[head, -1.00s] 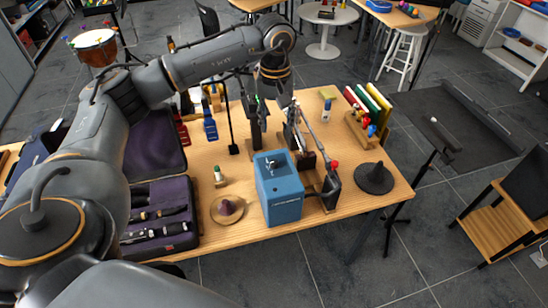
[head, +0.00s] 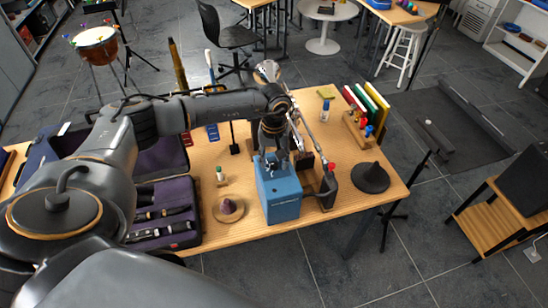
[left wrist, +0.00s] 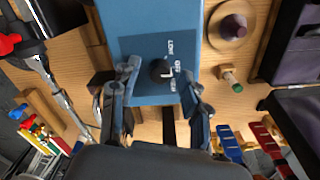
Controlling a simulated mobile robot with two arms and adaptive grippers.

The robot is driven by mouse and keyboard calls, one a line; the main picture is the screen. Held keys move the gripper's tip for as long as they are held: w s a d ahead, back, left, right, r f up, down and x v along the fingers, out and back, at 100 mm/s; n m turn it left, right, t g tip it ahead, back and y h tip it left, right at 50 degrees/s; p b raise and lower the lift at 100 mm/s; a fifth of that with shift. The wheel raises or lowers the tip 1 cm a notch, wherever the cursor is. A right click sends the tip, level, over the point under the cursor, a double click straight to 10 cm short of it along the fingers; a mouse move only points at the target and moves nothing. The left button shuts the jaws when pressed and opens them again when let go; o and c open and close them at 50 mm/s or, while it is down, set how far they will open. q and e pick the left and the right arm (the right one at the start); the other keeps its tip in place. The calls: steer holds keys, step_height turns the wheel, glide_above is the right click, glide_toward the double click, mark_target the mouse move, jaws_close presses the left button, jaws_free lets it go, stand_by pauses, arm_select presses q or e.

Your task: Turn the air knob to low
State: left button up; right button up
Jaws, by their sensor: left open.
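The blue box (head: 283,207) stands near the front edge of the wooden table, and its top panel with printed labels shows in the left wrist view (left wrist: 160,20). The air knob (left wrist: 160,70) is a small black round knob on that panel with a pale pointer mark; LOW and OFF labels are beside it. My left gripper (head: 272,158) is above the box's back part. In the left wrist view its fingers (left wrist: 160,82) are open, one on each side of the knob, apart from it. Whether the fingertips are at knob height is unclear. My right gripper is out of view.
An open instrument case (head: 160,238) lies further left.

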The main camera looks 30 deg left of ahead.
arm_select(q)
steer(key=shift+c, duration=0.2)
jaws_close()
steer(key=shift+f+n+b, duration=0.2)
steer(key=shift+n+b, duration=0.8)
steer(key=shift+b, duration=0.1)
steer(key=n+b, duration=0.5)
steer(key=n, duration=0.2)
steer(key=shift+r+n+b, duration=0.15)
steer(key=shift+n+b, duration=0.7)
steer(key=shift+n, duration=0.55)
